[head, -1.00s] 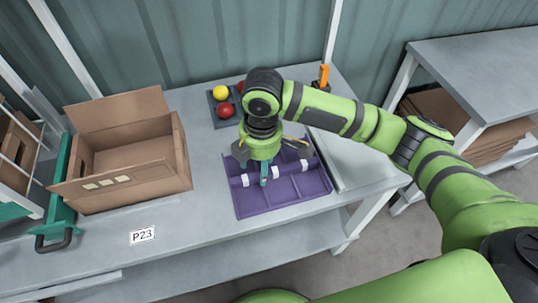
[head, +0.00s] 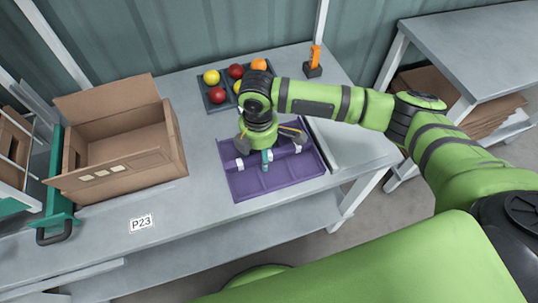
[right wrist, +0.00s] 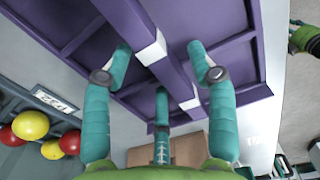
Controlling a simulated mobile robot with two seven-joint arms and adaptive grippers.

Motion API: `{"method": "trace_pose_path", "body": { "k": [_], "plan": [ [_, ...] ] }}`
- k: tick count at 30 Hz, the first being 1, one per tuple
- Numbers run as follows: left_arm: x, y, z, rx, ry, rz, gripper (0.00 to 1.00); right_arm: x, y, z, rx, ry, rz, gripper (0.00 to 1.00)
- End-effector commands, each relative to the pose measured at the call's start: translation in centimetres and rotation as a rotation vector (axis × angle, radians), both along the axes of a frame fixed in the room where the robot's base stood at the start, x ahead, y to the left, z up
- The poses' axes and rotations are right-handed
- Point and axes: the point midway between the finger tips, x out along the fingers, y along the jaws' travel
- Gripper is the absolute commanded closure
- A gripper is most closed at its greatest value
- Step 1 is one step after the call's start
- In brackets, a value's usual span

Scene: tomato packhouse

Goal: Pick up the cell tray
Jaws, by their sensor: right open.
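The purple cell tray (head: 285,181) lies flat on the grey bench in the head view, with shallow compartments and a raised bar with white bands across its middle. The tray fills the top of the right wrist view (right wrist: 220,60). My right gripper (head: 265,160) points down at the middle of the bar, teal fingers open. In the right wrist view the fingers of my right gripper (right wrist: 160,72) are spread on both sides of the bar; I cannot tell whether they touch it.
An open cardboard box (head: 125,165) stands left of the cell tray. A dark tray (head: 214,106) with red, yellow and orange tomatoes lies behind it. An orange-handled tool (head: 316,60) stands at the back right.

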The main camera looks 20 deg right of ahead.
Motion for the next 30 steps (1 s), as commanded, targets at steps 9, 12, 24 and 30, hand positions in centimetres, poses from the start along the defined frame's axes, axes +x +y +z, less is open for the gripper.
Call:
{"method": "trace_pose_path", "body": {
  "k": [9,12,24,30],
  "plan": [
    [0.12,-0.01,0.28,0.000,-0.002,0.000,0.60,-0.01,0.02,-0.07,0.000,0.001,0.000,0.42],
    [0.07,0.01,0.44,0.000,-0.001,0.000,0.60,-0.03,0.02,-0.18,0.000,0.001,0.000,0.42],
    [-0.23,0.04,0.60,0.001,0.004,0.000,0.60,-0.04,0.02,-0.48,0.000,0.001,0.001,0.42],
    [-0.32,0.04,0.60,0.001,0.006,0.000,0.60,-0.03,0.02,-0.47,0.000,0.001,0.001,0.98]
  ]
}}
